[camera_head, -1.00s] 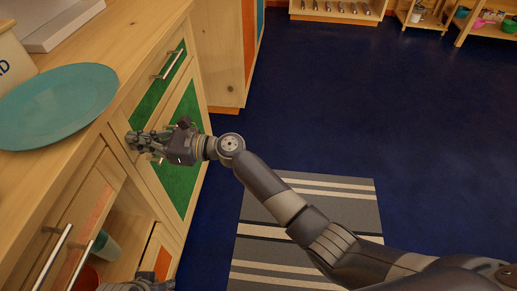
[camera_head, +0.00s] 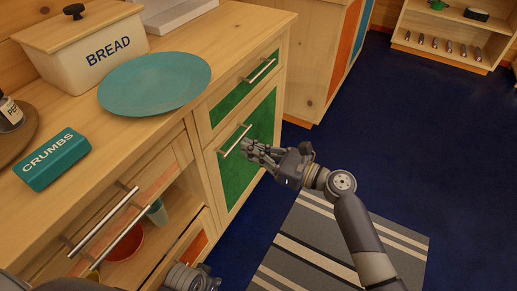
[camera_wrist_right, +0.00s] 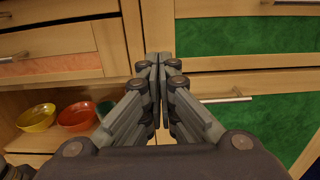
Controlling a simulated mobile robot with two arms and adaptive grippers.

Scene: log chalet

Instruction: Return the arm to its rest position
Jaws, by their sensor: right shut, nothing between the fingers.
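My right gripper (camera_head: 247,150) is in front of the green lower cabinet door (camera_head: 258,125), beside that door's bar handle (camera_head: 236,141) in the head view. Its fingers are together with nothing between them. In the right wrist view the closed fingertips (camera_wrist_right: 158,58) point toward the cabinet front, and the handle (camera_wrist_right: 226,100) shows to their right, outside the fingers. My right arm reaches in from the lower right. Part of my left arm shows at the bottom left, but its gripper is not in view.
The counter holds a teal plate (camera_head: 155,84), a bread bin (camera_head: 85,48) and a teal crumbs box (camera_head: 52,160). An open compartment with bowls (camera_head: 127,243) lies below left. A striped rug (camera_head: 330,250) lies on the blue floor (camera_head: 405,130), which is clear to the right.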

